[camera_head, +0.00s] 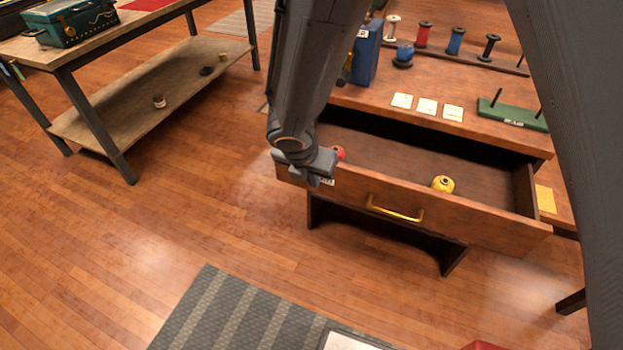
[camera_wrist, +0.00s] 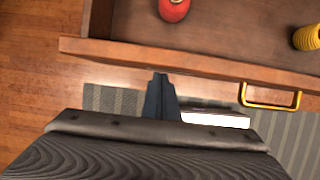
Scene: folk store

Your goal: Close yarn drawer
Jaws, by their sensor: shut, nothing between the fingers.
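The yarn drawer (camera_head: 480,221) is a brown wooden drawer, pulled out from under the tabletop. Its front also shows in the wrist view (camera_wrist: 200,63). A yellow handle (camera_head: 395,209) is on the drawer front, and it shows right of my fingers in the wrist view (camera_wrist: 270,97). A yellow yarn spool (camera_head: 443,184) and a red one (camera_head: 339,153) lie inside. My gripper (camera_head: 318,180) is shut and empty at the left part of the drawer front, left of the handle. In the wrist view its fingertips (camera_wrist: 160,78) are near the front's lower edge; contact cannot be told.
The tabletop (camera_head: 375,92) holds several spools, white cards (camera_head: 427,106), a blue box (camera_head: 367,52) and a green peg stand (camera_head: 512,115). A workbench (camera_head: 150,35) stands at the left. A striped rug (camera_head: 225,310) lies in front. The floor between is clear.

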